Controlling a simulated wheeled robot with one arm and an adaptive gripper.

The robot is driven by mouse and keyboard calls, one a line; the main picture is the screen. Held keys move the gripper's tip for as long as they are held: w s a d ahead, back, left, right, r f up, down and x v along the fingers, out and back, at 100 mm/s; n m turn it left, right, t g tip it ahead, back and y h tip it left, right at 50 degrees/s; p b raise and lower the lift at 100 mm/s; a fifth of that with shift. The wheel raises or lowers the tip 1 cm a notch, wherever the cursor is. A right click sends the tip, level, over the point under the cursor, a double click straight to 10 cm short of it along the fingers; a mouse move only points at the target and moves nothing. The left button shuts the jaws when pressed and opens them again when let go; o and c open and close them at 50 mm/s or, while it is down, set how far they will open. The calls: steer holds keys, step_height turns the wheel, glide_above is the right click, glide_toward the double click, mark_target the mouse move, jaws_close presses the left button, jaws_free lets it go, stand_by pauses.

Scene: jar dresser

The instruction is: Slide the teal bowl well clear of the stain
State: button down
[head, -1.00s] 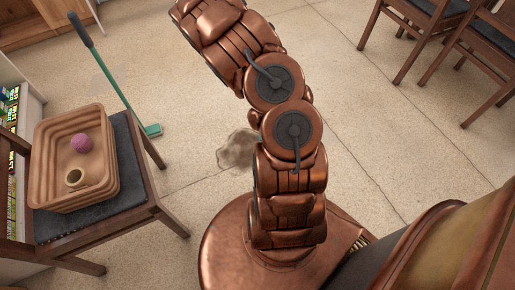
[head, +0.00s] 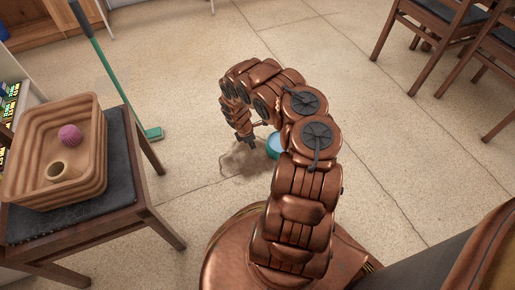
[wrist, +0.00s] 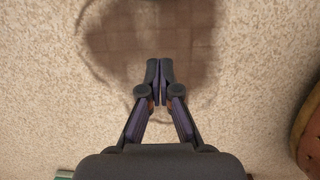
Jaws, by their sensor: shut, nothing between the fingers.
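The teal bowl (head: 272,146) is on the floor in the head view, partly hidden behind my arm. The stain (head: 238,170) is a brownish patch on the floor just left of the bowl. My arm hides part of the gap, so I cannot tell whether they overlap. My gripper (head: 253,147) points down near the stain's upper edge, to the left of the bowl. In the wrist view my gripper (wrist: 160,82) is shut and empty, with its fingertips over the darker stain (wrist: 150,35). Its height above the floor is unclear.
A chair (head: 125,185) at the left bears a ribbed basket (head: 90,175) with a pink ball (head: 69,134) and a small tan pot (head: 57,170). A green-handled broom (head: 110,80) stands by it. More chairs (head: 430,40) are at the upper right. Floor right of the bowl is open.

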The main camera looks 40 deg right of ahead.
mark_target(262, 155)
steer(key=b+x, duration=0.6)
steer(key=x, duration=0.3)
steer(key=shift+f, duration=0.35)
steer(key=shift+s+d+r, duration=0.15)
steer(key=shift+s+d, duration=0.05)
steer(key=shift+d, duration=0.3)
steer(key=shift+s+d+r, duration=0.15)
steer(key=shift+d, duration=0.4)
steer(key=shift+s+d+r+b, duration=0.1)
steer(key=shift+s+d+b, duration=0.1)
steer(key=shift+d, duration=0.2)
steer(key=shift+s+d+b, duration=0.15)
steer(key=shift+d+b, duration=0.05)
steer(key=shift+d, duration=0.25)
